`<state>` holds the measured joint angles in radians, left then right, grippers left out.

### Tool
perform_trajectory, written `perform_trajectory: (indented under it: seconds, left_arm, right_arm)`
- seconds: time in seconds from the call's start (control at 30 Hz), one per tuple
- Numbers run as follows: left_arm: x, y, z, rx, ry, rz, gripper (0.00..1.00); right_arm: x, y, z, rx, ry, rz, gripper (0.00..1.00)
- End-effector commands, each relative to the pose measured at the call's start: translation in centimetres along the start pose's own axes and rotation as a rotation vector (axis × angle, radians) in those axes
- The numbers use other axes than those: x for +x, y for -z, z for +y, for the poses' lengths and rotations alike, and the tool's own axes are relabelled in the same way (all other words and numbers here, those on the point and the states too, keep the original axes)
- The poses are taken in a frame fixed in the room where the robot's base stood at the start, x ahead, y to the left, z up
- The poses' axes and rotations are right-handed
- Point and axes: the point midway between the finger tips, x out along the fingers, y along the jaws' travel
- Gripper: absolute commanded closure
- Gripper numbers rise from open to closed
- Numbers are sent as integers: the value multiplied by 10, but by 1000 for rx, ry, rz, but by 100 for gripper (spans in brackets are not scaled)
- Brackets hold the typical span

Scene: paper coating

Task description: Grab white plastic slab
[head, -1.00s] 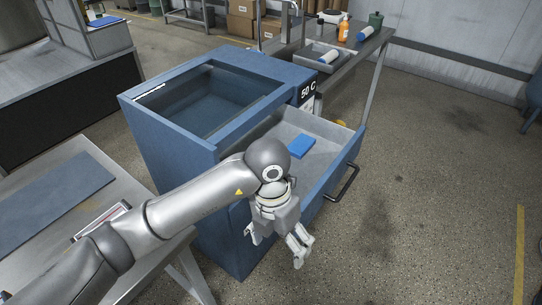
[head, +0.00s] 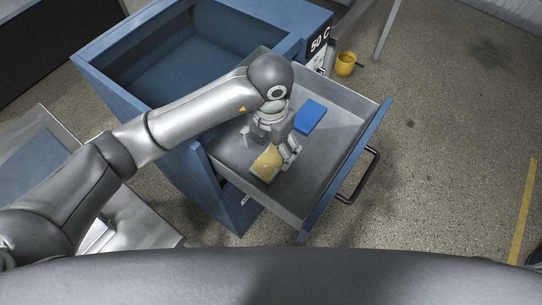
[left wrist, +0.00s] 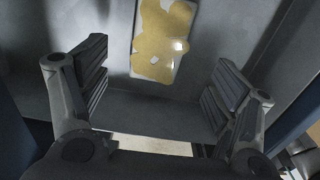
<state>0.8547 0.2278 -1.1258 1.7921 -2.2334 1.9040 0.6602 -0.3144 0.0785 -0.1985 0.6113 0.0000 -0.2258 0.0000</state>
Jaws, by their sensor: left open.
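The white plastic slab (head: 266,162) lies in the open grey drawer (head: 325,165), mostly covered by a yellow, irregular patch. It also shows in the left wrist view (left wrist: 163,42), with white edges visible, lying on the grey drawer floor. My left gripper (head: 268,146) is over the drawer beside the slab, fingers pointing down. In the left wrist view its two fingers (left wrist: 160,90) are wide apart with nothing between them, and the slab lies ahead, between their lines. My arm and gripper hide part of the drawer. My right gripper is not in view.
A blue block (head: 310,115) lies in the drawer just past my left gripper. The blue cabinet (head: 110,75) with its open basin stands to the left. The drawer's front wall and black handle (head: 362,178) are to the right. A yellow mug (head: 345,64) stands behind.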

Motion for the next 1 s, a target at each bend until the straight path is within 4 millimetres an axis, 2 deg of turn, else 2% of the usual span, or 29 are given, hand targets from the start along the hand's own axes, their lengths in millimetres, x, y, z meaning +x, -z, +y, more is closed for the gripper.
perform_trajectory:
  seconds: [0.17,0.4,0.47,0.6,0.8,1.0]
  left_arm:
    - [13,0,0,0,0,1,17]
    - [44,2,-1,0,0,5,17]
    - [53,1,-1,-1,1,3,17]
    - [63,1,-1,1,0,1,17]
    - [64,0,-1,1,0,-1,17]
    - [64,0,-1,1,0,-1,41]
  right_arm:
    - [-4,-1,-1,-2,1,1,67]
    - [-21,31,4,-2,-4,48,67]
    - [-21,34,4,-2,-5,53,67]
    - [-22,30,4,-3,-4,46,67]
    - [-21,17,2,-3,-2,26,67]
    - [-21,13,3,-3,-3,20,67]
